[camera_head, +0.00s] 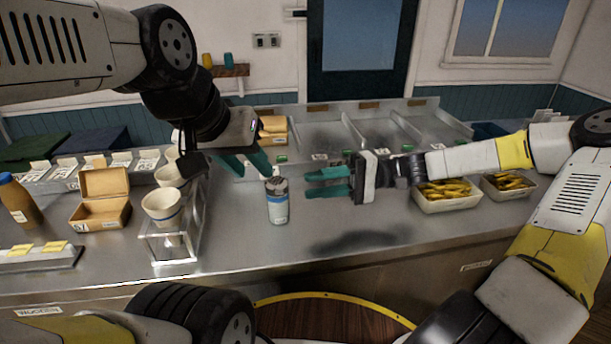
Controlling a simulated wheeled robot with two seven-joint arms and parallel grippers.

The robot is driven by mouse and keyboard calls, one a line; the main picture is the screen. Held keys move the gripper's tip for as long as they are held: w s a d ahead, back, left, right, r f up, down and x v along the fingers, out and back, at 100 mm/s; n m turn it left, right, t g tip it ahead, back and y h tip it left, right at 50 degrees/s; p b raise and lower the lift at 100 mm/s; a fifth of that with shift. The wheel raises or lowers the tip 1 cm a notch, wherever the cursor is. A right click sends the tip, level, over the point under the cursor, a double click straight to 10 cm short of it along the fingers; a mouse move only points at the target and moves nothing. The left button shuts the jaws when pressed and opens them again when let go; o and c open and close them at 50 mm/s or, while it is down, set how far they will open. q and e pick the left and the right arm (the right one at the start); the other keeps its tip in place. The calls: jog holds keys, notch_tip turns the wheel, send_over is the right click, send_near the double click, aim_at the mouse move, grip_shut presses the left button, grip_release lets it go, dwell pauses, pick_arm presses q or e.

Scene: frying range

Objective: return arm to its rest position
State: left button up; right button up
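My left gripper (250,171) comes down from the upper left over the steel counter. Its teal fingers are spread and nothing shows between them. A grey and blue can with a dark top (278,205) stands upright on the counter, just below and right of those fingertips. Contact between them cannot be made out. My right gripper (306,184) reaches in from the right, its teal fingers pointing left towards the can. They are parted with an empty gap, and a strip of counter shows between them and the can.
A wire stand with paper cups (162,206), an open cardboard box (101,207) and a brown bottle (18,200) are on the left. Trays of yellow food (446,204) lie under my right arm. Steel basins (390,135) line the back. The front middle counter is clear.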

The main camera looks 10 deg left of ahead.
jog(key=shift+w+d, duration=0.15)
jog(key=shift+d, duration=0.35)
jog(key=s+f+h, duration=0.1)
jog(key=h, duration=0.1)
jog(key=s+f+h, duration=0.3)
jog(key=h, duration=0.1)
jog(key=shift+s+d+f, duration=0.3)
jog(key=shift+d, duration=0.05)
jog(key=d+t+h, duration=0.1)
jog(key=d+h, duration=0.1)
jog(key=s+d+t+h, duration=0.1)
jog(key=d+h, duration=0.1)
jog(key=shift+s+d+r+t+h, duration=0.1)
jog(key=shift+s+d+t+h, duration=0.1)
jog(key=shift+t+h, duration=0.1)
jog(key=s+d+r+m+t+h, duration=0.1)
jog(key=s+d+r+t+h, duration=0.1)
jog(key=d+r+t, duration=0.3)
jog(key=s+d+r+m+t+h, duration=0.1)
jog(key=s+d+r+t+h, duration=0.1)
jog(key=d+r, duration=0.4)
notch_tip(320, 180, up, 4)
jog(key=s+t, duration=0.1)
jog(key=t, duration=0.1)
jog(key=shift+d+t, duration=0.15)
jog(key=shift+t, duration=0.25)
